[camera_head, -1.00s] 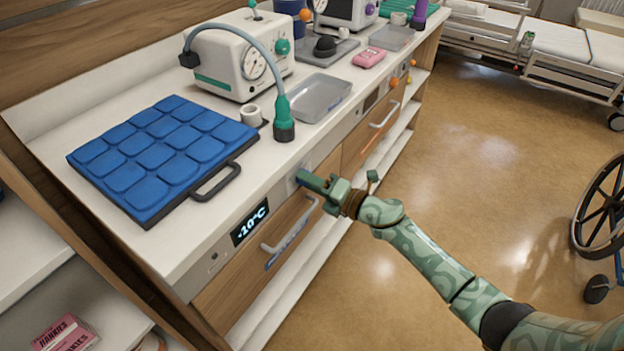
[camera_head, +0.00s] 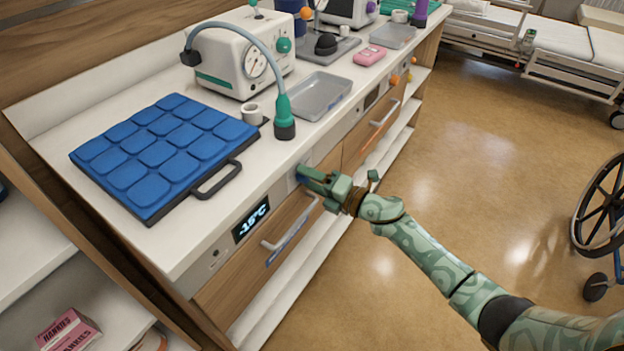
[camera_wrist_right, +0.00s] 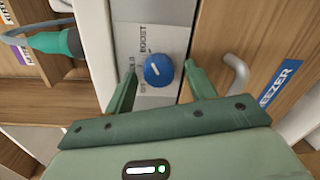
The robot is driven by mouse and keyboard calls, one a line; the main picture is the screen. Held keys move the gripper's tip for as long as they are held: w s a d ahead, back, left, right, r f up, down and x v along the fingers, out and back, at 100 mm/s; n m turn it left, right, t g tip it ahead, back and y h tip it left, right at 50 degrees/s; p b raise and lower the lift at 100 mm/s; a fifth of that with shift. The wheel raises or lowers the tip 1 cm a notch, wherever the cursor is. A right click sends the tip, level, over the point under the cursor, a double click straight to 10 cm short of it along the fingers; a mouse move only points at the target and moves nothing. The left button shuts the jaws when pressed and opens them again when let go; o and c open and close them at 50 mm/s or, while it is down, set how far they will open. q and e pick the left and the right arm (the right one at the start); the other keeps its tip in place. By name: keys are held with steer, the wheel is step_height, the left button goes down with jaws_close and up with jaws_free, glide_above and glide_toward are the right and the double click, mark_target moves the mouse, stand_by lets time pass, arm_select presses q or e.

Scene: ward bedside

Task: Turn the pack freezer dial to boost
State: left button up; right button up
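The freezer dial (camera_wrist_right: 158,70) is a round blue knob with a white mark on a pale panel (camera_wrist_right: 150,18). In the wrist view, the word BOOST is printed above it and other, partly hidden words lie to its left. The mark appears to slant to the upper left, toward the side words rather than straight at BOOST. My right gripper (camera_wrist_right: 160,70) is open, one finger on each side of the dial with visible gaps. In the head view the right gripper (camera_head: 306,176) is at the cabinet front and largely hides the dial. The display (camera_head: 251,220) reads -15°C. My left gripper is out of view.
A drawer handle (camera_head: 290,224) sits just below the display, close to my right gripper. A blue pack mat (camera_head: 160,150) with a black handle lies on the counter above. A hose with a dark end (camera_head: 284,128) stands nearby. Open floor lies right.

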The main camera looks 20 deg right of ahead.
steer(key=f+p+v, duration=0.1)
steer(key=p+v, duration=0.1)
steer(key=v, duration=1.4)
steer(key=shift+r, duration=0.5)
steer(key=shift+s+d, duration=0.1)
